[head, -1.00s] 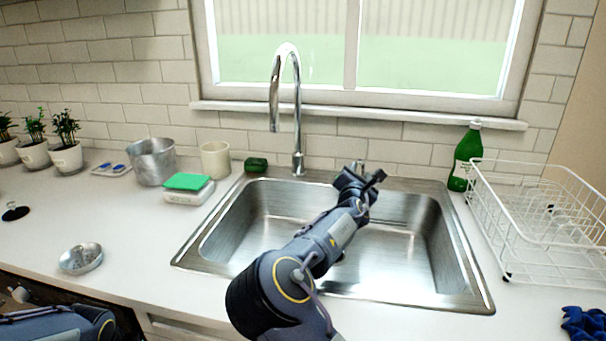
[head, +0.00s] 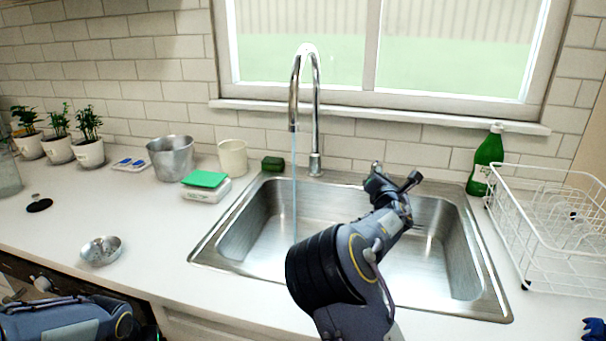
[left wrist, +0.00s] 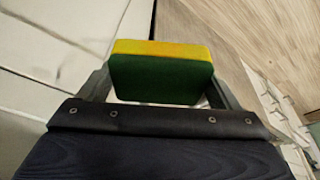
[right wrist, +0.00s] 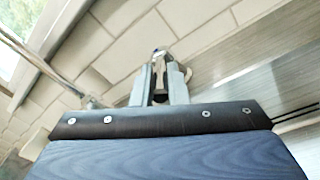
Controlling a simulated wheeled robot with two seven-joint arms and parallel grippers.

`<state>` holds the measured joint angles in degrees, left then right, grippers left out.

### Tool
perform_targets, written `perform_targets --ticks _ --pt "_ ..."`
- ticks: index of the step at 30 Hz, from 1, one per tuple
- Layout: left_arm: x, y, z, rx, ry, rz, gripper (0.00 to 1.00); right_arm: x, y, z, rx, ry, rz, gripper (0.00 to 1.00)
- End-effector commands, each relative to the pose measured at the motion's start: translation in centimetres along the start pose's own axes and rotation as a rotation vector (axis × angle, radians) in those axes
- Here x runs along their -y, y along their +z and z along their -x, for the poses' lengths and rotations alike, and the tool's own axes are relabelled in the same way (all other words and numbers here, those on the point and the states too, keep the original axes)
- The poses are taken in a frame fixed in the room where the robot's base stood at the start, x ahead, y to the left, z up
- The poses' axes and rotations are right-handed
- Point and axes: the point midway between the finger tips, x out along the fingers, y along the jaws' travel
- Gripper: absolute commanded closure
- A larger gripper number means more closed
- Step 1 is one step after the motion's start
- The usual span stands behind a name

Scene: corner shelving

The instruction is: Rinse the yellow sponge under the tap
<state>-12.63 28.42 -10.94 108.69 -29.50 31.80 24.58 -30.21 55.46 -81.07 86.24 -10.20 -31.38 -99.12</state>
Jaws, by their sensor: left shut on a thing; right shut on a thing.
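The yellow sponge (left wrist: 160,50), yellow on one side and green on the other, is between the fingers of my left gripper (left wrist: 160,85) in the left wrist view. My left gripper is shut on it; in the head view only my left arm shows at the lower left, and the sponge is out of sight. The chrome tap (head: 314,110) stands behind the sink (head: 250,225), and a thin water stream (head: 294,185) falls from its spout into the basin. My right gripper (head: 378,174) is shut on the small tap lever (right wrist: 160,60) at the sink's back edge.
A green bottle (head: 486,160) and a white dish rack (head: 540,225) are on the right. The basin's left side is clear.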

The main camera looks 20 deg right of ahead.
Motion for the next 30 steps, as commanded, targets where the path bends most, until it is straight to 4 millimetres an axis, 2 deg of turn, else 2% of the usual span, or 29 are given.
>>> perform_targets --ticks 9,10,15,25,30 --pt "0.0 0.0 0.0 0.0 0.0 0.0 0.33 0.1 0.1 0.0 -0.006 0.009 -0.002 1.0" --pt "0.0 0.0 0.0 0.0 0.0 0.0 0.33 0.1 0.1 0.0 -0.006 0.009 -0.002 0.85" --pt "0.0 0.0 0.0 0.0 0.0 0.0 0.33 0.1 0.1 0.0 -0.006 0.009 -0.002 0.65" --pt "0.0 0.0 -0.1 0.0 0.0 0.0 0.33 0.1 0.0 0.4 -0.006 0.009 -0.001 0.65" --pt "0.0 0.1 -0.4 0.0 0.0 0.0 0.33 0.1 -0.1 2.8 -0.007 0.009 -0.002 0.65"
